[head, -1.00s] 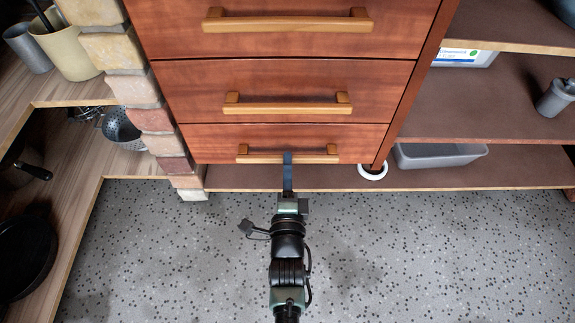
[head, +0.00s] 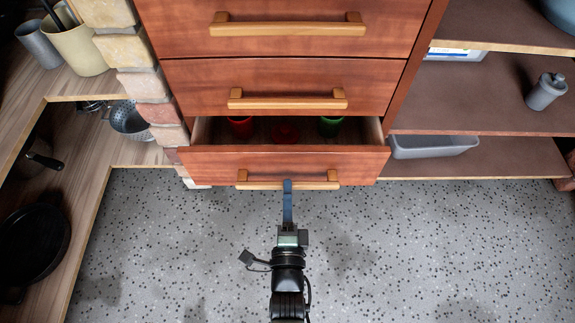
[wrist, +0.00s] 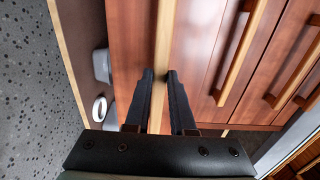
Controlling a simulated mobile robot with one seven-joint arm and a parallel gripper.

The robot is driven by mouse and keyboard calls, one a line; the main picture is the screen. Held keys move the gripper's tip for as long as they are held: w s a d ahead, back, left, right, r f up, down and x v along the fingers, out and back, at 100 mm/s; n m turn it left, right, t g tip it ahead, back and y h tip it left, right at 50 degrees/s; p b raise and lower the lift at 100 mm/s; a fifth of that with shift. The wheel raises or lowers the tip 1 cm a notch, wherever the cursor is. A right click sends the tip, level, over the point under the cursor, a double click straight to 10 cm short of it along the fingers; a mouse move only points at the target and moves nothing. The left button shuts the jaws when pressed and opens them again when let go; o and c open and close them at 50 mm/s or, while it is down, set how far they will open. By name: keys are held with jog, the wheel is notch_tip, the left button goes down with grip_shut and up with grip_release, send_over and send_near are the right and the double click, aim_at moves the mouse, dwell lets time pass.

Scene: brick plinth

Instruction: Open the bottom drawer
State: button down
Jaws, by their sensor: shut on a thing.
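The bottom drawer (head: 330,163) is part-way open in the head view, pulled out from the reddish wooden cabinet. Its inside shows a red cup (head: 240,127), a red item (head: 285,132) and a green cup (head: 331,126). Its light wooden bar handle (head: 318,180) runs across the front. My gripper (head: 287,184) is at the middle of that handle. In the wrist view the fingers (wrist: 159,78) lie on both sides of the handle (wrist: 162,50), shut on it.
The middle drawer (head: 290,78) and the drawer above it (head: 290,45) are shut. Shelves with a grey tray (head: 435,146) and a grey canister (head: 546,92) stand right. A wooden shelf unit with a black pan (head: 35,245) stands left. Speckled floor (head: 420,250) in front is clear.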

jog(key=s+p, duration=0.4)
jog(key=s, duration=1.8)
jog(key=c, duration=0.8)
grip_release()
jog(key=shift+w, duration=0.1)
jog(key=shift+o, duration=0.2)
jog(key=s+p, duration=0.3)
jog(key=s, duration=1)
